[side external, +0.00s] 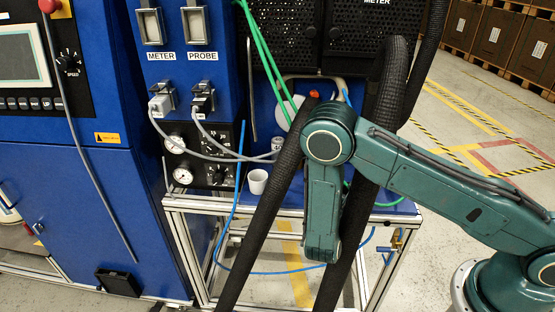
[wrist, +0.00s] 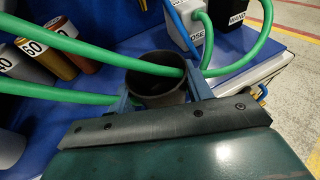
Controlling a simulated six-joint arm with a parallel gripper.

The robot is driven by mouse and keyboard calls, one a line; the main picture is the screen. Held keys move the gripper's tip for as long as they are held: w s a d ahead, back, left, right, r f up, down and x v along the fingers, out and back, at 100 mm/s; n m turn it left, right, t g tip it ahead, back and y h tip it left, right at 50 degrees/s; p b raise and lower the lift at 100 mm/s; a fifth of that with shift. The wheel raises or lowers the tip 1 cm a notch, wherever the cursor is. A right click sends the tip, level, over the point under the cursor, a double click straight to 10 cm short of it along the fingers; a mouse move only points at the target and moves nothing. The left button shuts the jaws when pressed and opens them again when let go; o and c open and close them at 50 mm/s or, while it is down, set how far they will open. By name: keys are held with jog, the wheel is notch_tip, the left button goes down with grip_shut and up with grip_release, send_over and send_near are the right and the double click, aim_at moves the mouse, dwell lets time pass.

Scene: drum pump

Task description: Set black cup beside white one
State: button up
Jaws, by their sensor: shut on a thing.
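The black cup (wrist: 157,97) is upright with its mouth facing up in the wrist view. My gripper (wrist: 160,84) has one finger on each side of the cup and is shut on it. A green hose crosses the cup's mouth; I cannot tell whether it touches the cup. The white cup (side external: 257,181) stands upright on the blue bench top in the side external view. A pale cup, probably the same one, is cut off at the left edge of the wrist view (wrist: 9,150). In the side external view the arm and black hoses hide my gripper and the black cup.
Labelled cylinders (wrist: 62,62) stand at the left, with a white box (wrist: 186,32) and a black box (wrist: 232,28) behind. Thick black hoses (side external: 262,225) hang in front of the bench. Green hoses (wrist: 70,42) cross the space above the blue surface (wrist: 97,125).

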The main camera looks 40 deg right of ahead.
jog(key=shift+s+a, duration=0.35)
jog(key=shift+a, duration=0.35)
jog(key=shift+s+a, duration=0.3)
jog(key=shift+a, duration=0.45)
jog(key=shift+s+a, duration=0.35)
jog(key=shift+a, duration=0.35)
jog(key=n+t+y, duration=0.6)
jog(key=n, duration=0.1)
send_near(288, 192)
jog(key=shift+s+a+r, duration=0.15)
jog(key=shift+s+r, duration=0.15)
jog(key=shift+r, duration=0.25)
jog(key=shift+w+d, duration=0.2)
jog(key=shift+w, duration=0.05)
jog(key=shift+w+d+f, duration=0.1)
jog(key=shift+w+d, duration=0.7)
jog(key=shift+w, duration=0.55)
jog(key=shift+w+d+r, duration=0.1)
jog(key=shift+w+d, duration=0.7)
jog(key=shift+w, duration=0.55)
jog(key=shift+w+d+f, duration=0.1)
jog(key=shift+w+d, duration=0.7)
jog(key=shift+w, duration=0.5)
jog(key=shift+f, duration=0.4)
